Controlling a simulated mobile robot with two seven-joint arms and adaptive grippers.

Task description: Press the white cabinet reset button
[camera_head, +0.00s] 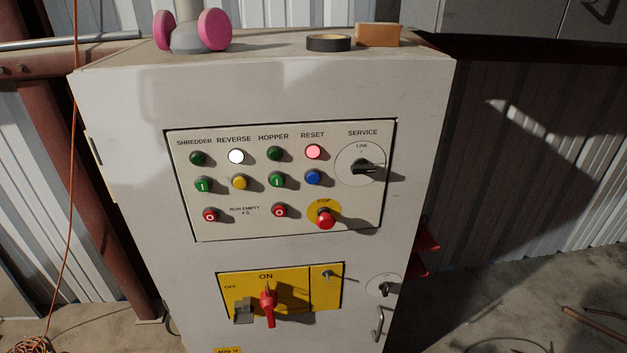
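The white cabinet (125,110) stands upright in the middle of the camera_head view, its front facing me. Its control panel (178,225) is on the upper front. Under the label RESET (312,134) are a lit pinkish-red lamp (313,152) and, below it, a blue button (313,177). A lit white lamp (236,156) is under REVERSE, above a yellow button (240,182). Neither gripper is in view, and nothing touches the panel.
A red mushroom stop (325,219) sits just below the blue button, and a black SERVICE knob (364,167) to its right. A red main switch (268,304) projects lower down. Pink earmuffs (214,29), black tape (329,43) and an orange-brown block (378,35) lie on top.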

